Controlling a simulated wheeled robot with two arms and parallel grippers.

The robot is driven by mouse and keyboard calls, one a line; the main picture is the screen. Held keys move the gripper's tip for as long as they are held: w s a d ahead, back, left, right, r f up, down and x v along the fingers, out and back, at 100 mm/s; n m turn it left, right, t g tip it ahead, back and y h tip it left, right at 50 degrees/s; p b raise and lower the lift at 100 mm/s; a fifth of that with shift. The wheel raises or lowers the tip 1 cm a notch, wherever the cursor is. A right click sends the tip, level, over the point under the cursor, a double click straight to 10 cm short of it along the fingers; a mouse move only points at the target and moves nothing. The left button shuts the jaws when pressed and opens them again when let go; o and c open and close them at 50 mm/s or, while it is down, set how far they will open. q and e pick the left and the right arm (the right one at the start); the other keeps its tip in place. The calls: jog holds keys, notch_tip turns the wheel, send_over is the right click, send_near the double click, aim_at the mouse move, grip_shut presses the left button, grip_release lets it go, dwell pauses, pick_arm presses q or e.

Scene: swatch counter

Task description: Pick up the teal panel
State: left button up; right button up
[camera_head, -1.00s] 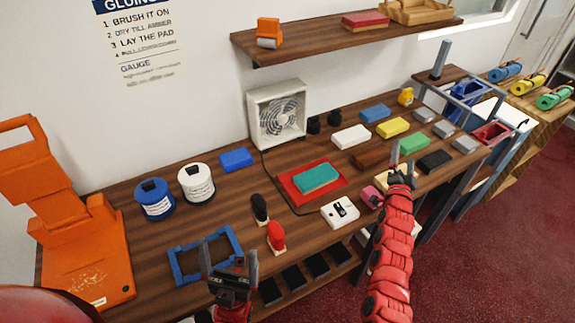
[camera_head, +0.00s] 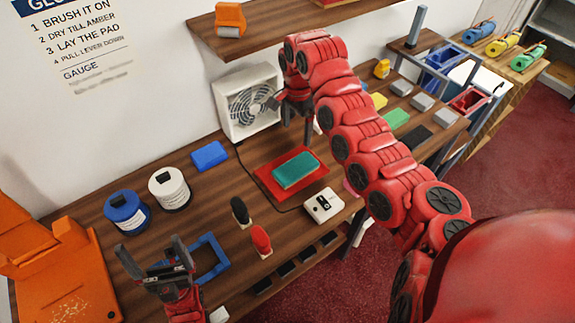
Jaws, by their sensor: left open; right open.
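The teal panel (camera_head: 296,170) is a flat block lying on a red mat (camera_head: 264,177) on the wooden counter. My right gripper (camera_head: 292,118) is raised above and behind the panel, in front of the fan, pointing down, open and empty. It is apart from the panel. My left gripper (camera_head: 150,260) is open and empty at the front left of the counter, near the blue frame, well away from the panel.
A fan (camera_head: 232,112) stands behind the mat. A white device (camera_head: 323,205), a red-handled brush (camera_head: 261,240) and a black-handled brush (camera_head: 240,211) sit in front. Blue (camera_head: 127,212) and white (camera_head: 169,188) tins stand left. A shelf (camera_head: 270,38) overhangs the back.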

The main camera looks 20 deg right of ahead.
send_over(296, 167)
notch_tip(296, 167, down, 11)
jog(key=shift+s+a+f+b, duration=0.1)
jog(key=shift+a+b, duration=0.05)
jog(key=shift+b, duration=0.2)
jog(key=shift+f, duration=0.2)
jog(key=shift+f+p, duration=0.3)
jog(key=shift+p, duration=0.3)
notch_tip(296, 167, down, 4)
jog(key=shift+r+p, duration=0.15)
jog(key=shift+p, duration=0.75)
jog(key=shift+f, duration=0.45)
jog(key=c, duration=1.2)
jog(key=shift+o, duration=0.2)
jog(key=shift+r, duration=0.1)
